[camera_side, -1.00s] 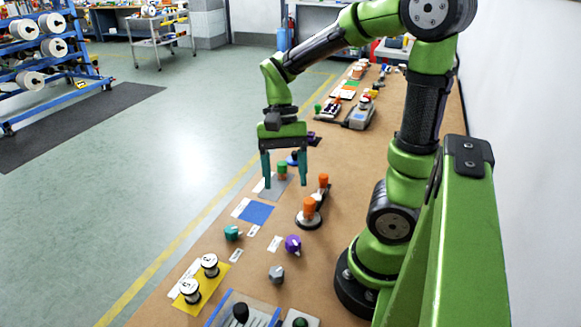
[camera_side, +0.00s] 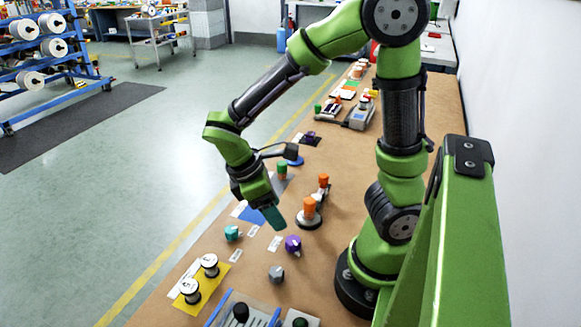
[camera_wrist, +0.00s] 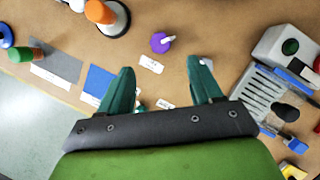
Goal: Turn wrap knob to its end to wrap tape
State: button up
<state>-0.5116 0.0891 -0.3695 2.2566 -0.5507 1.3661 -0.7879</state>
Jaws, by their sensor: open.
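Several knobs stand on the brown bench, and I cannot tell which is the wrap knob. A purple knob (camera_side: 293,244) sits right of a teal knob (camera_side: 232,233), with a grey knob (camera_side: 276,273) nearer the camera. In the side view, my gripper (camera_side: 277,222) hangs tilted above the bench, just beyond the purple knob. In the wrist view my gripper (camera_wrist: 160,72) is open and empty. The purple knob (camera_wrist: 160,42) lies ahead of the gap between its fingers, apart from them. The teal knob is mostly hidden there. The label text is too small to read.
An orange knob (camera_side: 309,208) on a round base stands close right of my gripper. A tray with a black knob (camera_side: 241,312) is at the front. White labels lie between the knobs.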

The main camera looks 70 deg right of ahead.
aim_at(293, 240)
jog(key=x, duration=1)
jog(key=shift+d+f, duration=0.1)
jog(key=shift+f, duration=0.1)
jog(key=c, duration=1.1)
jog(key=shift+o, duration=0.2)
